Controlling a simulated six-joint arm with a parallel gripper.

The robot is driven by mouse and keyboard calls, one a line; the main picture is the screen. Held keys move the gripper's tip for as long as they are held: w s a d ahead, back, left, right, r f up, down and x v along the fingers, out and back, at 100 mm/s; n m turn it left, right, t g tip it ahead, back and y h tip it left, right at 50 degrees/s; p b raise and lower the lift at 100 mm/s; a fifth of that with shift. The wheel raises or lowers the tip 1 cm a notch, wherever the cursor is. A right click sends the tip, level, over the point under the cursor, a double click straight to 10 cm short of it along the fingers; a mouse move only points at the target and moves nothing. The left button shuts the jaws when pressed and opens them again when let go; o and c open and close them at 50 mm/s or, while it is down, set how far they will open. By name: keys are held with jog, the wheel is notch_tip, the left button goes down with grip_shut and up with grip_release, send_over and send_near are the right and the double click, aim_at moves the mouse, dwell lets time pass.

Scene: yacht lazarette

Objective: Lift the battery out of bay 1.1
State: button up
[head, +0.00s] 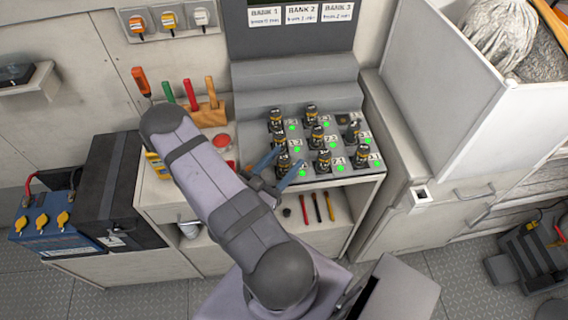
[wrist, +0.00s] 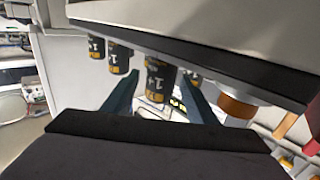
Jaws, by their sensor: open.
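Several dark batteries with yellow bands stand upright in a numbered grid of bays on the grey charging rack (head: 349,177) in the head view. Labels 2.1 and 3.1 read along its front row. The battery at the front left (head: 283,162), left of 2.1, appears to be in bay 1.1; its own label is not readable. My gripper (head: 281,167) is open, with its blue fingers on either side of this battery. In the wrist view a battery (wrist: 160,78) appears upside down between the open fingers (wrist: 161,88). I cannot tell whether they touch it.
Neighbouring batteries (head: 323,160) stand close to the right and behind (head: 277,139). A red button (head: 221,141) and a wooden tool block (head: 206,114) are left of the rack. A grey cabinet wall (head: 440,85) rises at the right. A shelf with tools (head: 316,208) lies below.

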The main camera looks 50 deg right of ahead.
aim_at(284, 157)
jog(key=c, duration=1.3)
jog(key=shift+r, duration=0.25)
jog(key=shift+r, duration=4.8)
